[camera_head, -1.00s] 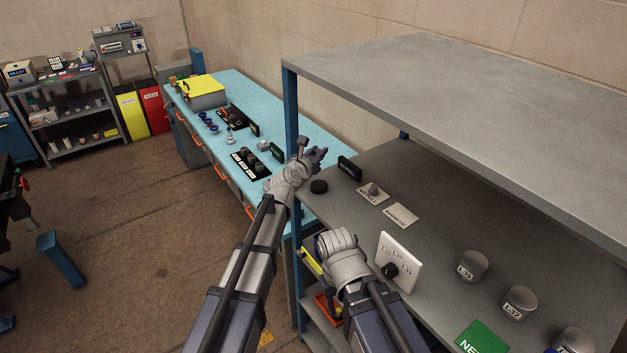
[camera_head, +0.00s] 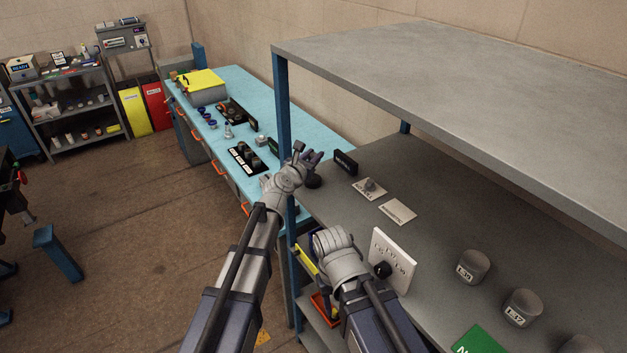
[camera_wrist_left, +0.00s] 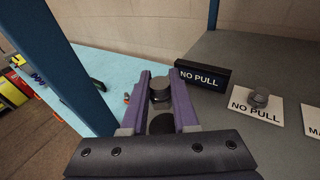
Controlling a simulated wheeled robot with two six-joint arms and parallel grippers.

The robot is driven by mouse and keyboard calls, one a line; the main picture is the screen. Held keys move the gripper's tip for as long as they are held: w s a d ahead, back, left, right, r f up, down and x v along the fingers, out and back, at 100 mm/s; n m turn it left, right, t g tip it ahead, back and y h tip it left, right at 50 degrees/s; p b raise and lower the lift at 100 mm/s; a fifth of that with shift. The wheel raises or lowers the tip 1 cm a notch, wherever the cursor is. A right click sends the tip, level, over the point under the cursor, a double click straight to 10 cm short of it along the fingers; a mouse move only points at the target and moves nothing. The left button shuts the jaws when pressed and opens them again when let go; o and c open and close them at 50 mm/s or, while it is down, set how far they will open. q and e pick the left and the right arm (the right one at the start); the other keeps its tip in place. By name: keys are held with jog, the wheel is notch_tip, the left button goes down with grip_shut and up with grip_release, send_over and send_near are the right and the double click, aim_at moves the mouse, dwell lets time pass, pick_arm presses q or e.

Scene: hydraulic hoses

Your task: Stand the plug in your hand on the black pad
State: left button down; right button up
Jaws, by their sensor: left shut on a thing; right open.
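My left gripper (camera_head: 313,158) is over the near-left corner of the grey shelf. In the left wrist view its purple fingers (camera_wrist_left: 163,102) are shut on a dark grey round plug (camera_wrist_left: 160,88). The black pad (camera_head: 313,181) is a round dark disc on the shelf, close beside the gripper and partly covered by it. A dark disc, apparently the pad, shows between the fingers in the wrist view (camera_wrist_left: 161,124). I cannot tell whether the plug touches anything. My right gripper (camera_head: 328,288) is low, in front of the shelf edge, open and mostly hidden by its wrist.
A black NO PULL sign (camera_head: 345,162) stands just right of the pad. Two white label plates (camera_head: 398,212) lie further right, one with a small grey piece. A blue shelf post (camera_head: 283,115) is close left of the gripper, and an upper shelf (camera_head: 440,75) hangs above.

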pick_arm(q)
notch_tip(320, 180, down, 2)
jog(key=shift+s+a+f+b, duration=0.1)
jog(key=shift+b, duration=0.45)
pick_arm(e)
notch_tip(320, 180, down, 2)
jog(key=shift+a, duration=0.1)
jog(key=shift+f, duration=0.1)
pick_arm(q)
notch_tip(320, 180, down, 3)
jog(key=b, duration=0.3)
jog(key=shift+f, duration=0.2)
pick_arm(e)
notch_tip(320, 180, down, 4)
jog(key=shift+r, duration=0.25)
pick_arm(q)
jog(key=shift+f+b, duration=0.15)
jog(key=shift+b, duration=0.25)
jog(key=c, duration=0.7)
grip_release()
pick_arm(e)
jog(key=shift+f, duration=0.15)
